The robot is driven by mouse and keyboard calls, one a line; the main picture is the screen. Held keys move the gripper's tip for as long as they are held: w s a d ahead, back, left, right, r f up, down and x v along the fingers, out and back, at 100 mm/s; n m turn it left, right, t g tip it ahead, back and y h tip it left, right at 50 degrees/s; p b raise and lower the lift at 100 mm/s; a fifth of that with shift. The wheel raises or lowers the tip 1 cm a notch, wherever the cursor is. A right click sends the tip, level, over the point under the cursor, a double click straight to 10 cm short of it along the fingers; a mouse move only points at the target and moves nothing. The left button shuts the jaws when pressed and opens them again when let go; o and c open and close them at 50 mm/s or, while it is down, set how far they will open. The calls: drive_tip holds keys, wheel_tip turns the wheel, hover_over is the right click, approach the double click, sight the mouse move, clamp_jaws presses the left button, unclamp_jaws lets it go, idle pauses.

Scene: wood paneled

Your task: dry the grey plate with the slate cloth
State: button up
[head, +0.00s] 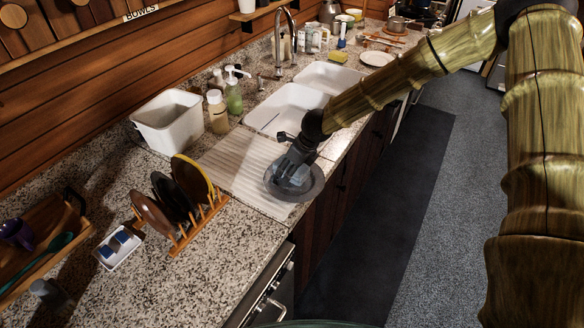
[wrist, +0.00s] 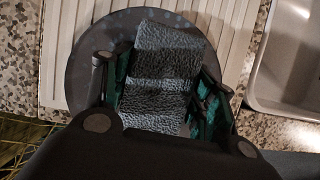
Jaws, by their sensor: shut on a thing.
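The grey plate (head: 312,190) lies on the ribbed drainboard (head: 240,168), near the counter's front edge, in the head view. It also shows as a round grey disc in the wrist view (wrist: 75,72). My gripper (head: 292,170) is over the plate, pointing down. It is shut on the slate cloth (head: 289,172), a grey-blue textured fabric that shows folded between the fingers in the wrist view (wrist: 165,60). The cloth is over the plate; I cannot tell how firmly it touches. Small pale spots show on the plate's far rim in the wrist view.
A wooden rack (head: 205,222) with several upright plates stands left of the drainboard. A white tub (head: 168,125) and soap bottles (head: 233,95) are behind it. A double sink (head: 288,108) lies beyond. Part of the drainboard is clear.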

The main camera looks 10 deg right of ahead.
drive_tip(key=shift+r+p, duration=3.05)
drive_tip(key=shift+r, duration=1.5)
drive_tip(key=shift+a+f, duration=0.1)
drive_tip(key=shift+f, duration=0.05)
drive_tip(key=shift+s+a+f, duration=0.25)
drive_tip(key=shift+a+f, duration=0.4)
drive_tip(key=shift+f, duration=0.05)
drive_tip(key=shift+s+f, duration=0.1)
drive_tip(key=shift+f, duration=0.15)
